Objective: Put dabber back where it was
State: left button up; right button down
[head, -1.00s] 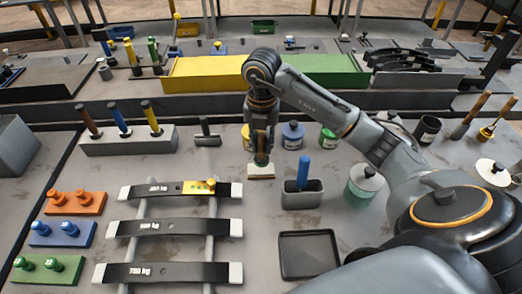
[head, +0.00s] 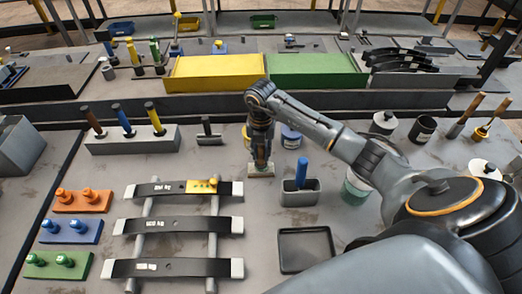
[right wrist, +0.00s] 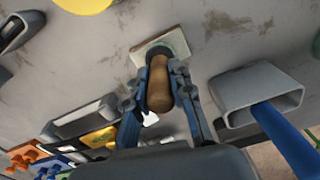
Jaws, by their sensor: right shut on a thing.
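The dabber (head: 261,171), a pale rectangular pad with a wooden handle, is in my right gripper (head: 261,155). In the right wrist view, the two fingers (right wrist: 160,90) are shut around the brown handle (right wrist: 159,88), and the pad (right wrist: 160,45) points away from the wrist. The pad is at or just above the grey table, between the spring rack and the grey holder; I cannot tell if it touches. My left gripper is not in view.
A grey holder (head: 300,195) with a blue-handled tool (head: 302,170) stands just right of the dabber. A blue jar (head: 290,138) is behind. The leaf-spring rack (head: 145,222) lies to the left. A black tray (head: 305,250) is in front.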

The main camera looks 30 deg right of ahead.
jog(key=shift+f, duration=0.2)
jog(key=c, duration=1.2)
grip_release()
jog(key=shift+o, duration=0.2)
jog(key=shift+r, duration=0.1)
jog(key=shift+r, duration=0.2)
jog(key=shift+w+r, duration=0.1)
jog(key=shift+r, duration=0.15)
notch_tip(320, 180, up, 11)
jog(key=b, duration=0.3)
jog(key=shift+f+b, duration=0.2)
jog(key=shift+b, duration=0.15)
jog(key=shift+r, duration=0.4)
jog(key=shift+f, duration=0.1)
